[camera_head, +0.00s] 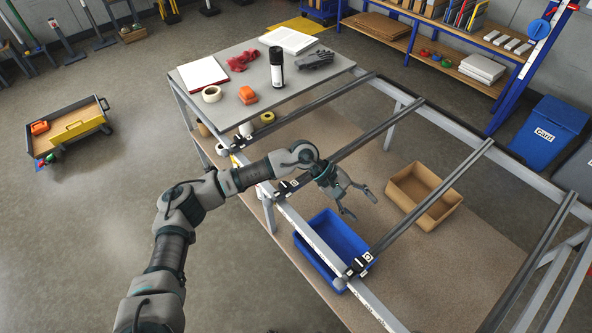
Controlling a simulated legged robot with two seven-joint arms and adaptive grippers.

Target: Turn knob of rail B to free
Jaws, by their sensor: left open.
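Rail B (372,132) is a dark bar running diagonally across the frame. At its lower left end is a black block with a small pale label (286,186); the knob is too small to make out, and so is its setting. My left arm passes close by this end and covers part of the frame there. My left gripper (361,207) is open and empty, to the right of the block, above the gap between rail B and the rail marked C (432,196). It appears apart from both rails. My right gripper is not in view.
A blue bin (341,236) and a cardboard box (447,206) sit on the brown board below the rails. A grey tabletop (222,121) at the back holds tape, gloves, a black bottle (276,68) and papers. A trolley (73,140) stands left on open floor.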

